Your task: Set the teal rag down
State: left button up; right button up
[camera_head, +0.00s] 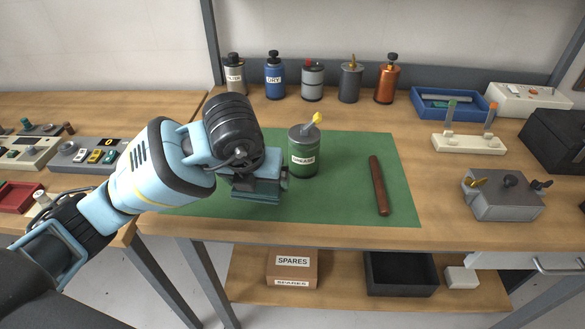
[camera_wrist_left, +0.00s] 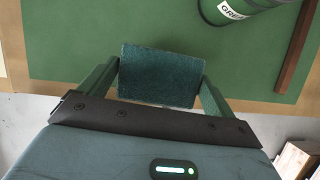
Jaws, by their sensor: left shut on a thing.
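The teal rag (camera_wrist_left: 158,76) is a folded, flat block between the two fingers of my left gripper (camera_wrist_left: 160,82) in the left wrist view. The gripper is shut on it, over the front part of the green mat (camera_head: 345,203). In the head view my left gripper (camera_head: 258,190) is low over the mat, left of the green grease can (camera_head: 303,160); the rag is hard to tell from the fingers there. I cannot tell whether the rag touches the mat. My right gripper is not in view.
A brown bar (camera_head: 378,186) lies on the mat's right side. A grey box with knobs (camera_head: 503,196) stands farther right. Several bottles, including a blue one (camera_head: 275,77), line the back. The mat between can and bar is clear.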

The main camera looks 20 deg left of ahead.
pick_arm(q)
jog(key=shift+a+n, duration=0.15)
jog(key=shift+n, duration=0.35)
jog(key=w+a, duration=0.1)
jog(key=a, duration=0.3)
jog(key=w+a, duration=0.2)
jog(key=a, duration=0.2)
jog(key=w+a+f, duration=0.1)
jog(key=w+a, duration=0.1)
jog(key=a, duration=0.2)
jog(key=shift+w+a+p, duration=0.25)
jog(key=shift+a+p, duration=0.1)
jog(key=shift+w+a+f, duration=0.15)
jog(key=shift+w+a, duration=0.05)
jog(key=shift+a, duration=0.2)
jog(key=shift+a, duration=0.1)
jog(key=shift+w+a, duration=0.15)
jog(key=shift+a, duration=0.15)
jog(key=f, duration=0.3)
jog(key=shift+w+a+f, duration=0.1)
jog(key=shift+a+f, duration=0.1)
jog(key=shift+f, duration=0.1)
